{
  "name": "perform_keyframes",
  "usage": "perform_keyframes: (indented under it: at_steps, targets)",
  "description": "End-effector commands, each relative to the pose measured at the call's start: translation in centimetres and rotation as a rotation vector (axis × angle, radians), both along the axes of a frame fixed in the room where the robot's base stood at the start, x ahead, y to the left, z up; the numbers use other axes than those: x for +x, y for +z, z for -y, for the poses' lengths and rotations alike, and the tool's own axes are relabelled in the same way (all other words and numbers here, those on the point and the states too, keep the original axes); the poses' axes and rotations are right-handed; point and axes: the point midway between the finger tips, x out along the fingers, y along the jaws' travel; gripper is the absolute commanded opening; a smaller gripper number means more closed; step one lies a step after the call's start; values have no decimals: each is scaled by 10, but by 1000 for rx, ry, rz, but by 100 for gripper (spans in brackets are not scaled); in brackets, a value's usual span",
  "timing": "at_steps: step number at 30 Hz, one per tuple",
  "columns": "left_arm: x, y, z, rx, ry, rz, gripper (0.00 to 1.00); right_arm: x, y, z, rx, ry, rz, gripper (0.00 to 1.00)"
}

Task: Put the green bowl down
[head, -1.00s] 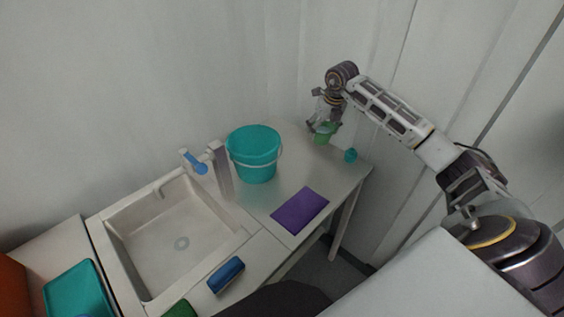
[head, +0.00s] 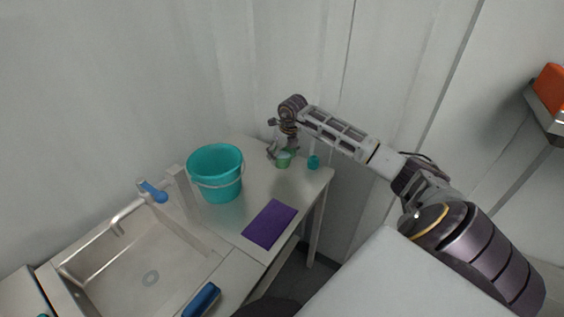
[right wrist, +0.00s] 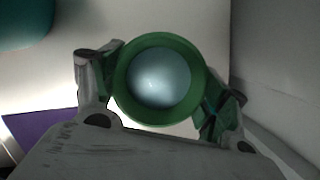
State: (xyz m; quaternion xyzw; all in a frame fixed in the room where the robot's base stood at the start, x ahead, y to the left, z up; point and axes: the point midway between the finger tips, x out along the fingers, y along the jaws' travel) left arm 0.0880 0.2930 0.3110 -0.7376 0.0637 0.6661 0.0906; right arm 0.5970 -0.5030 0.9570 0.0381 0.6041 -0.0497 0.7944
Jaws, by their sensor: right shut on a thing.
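The green bowl (head: 283,160) is small and round, at the far right part of the counter in the head view. In the right wrist view the bowl (right wrist: 122,85) shows from above, with a green rim and a pale, shiny inside. My right gripper (head: 283,151) is shut on the bowl, with one finger on each side of it in the right wrist view (right wrist: 160,95). I cannot tell whether the bowl touches the counter top (head: 252,187). My left gripper is not in view.
A teal bucket (head: 216,175) stands left of the bowl. A small teal object (head: 313,162) stands close to its right, near the counter edge. A purple cloth (head: 269,223) lies in front. Walls close in behind.

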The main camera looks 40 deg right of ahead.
Motion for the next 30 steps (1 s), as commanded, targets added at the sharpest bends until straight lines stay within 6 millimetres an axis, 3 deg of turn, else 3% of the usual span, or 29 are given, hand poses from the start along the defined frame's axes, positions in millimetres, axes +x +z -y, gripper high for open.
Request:
perform_keyframes:
  at_steps: [7,18,30]
  targets:
    - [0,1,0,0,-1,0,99,0,-4,0,1,0,0,43]
    - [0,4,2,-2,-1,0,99,0,-35,0,1,-1,1,43]
    - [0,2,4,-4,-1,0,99,0,-38,0,0,0,1,43]
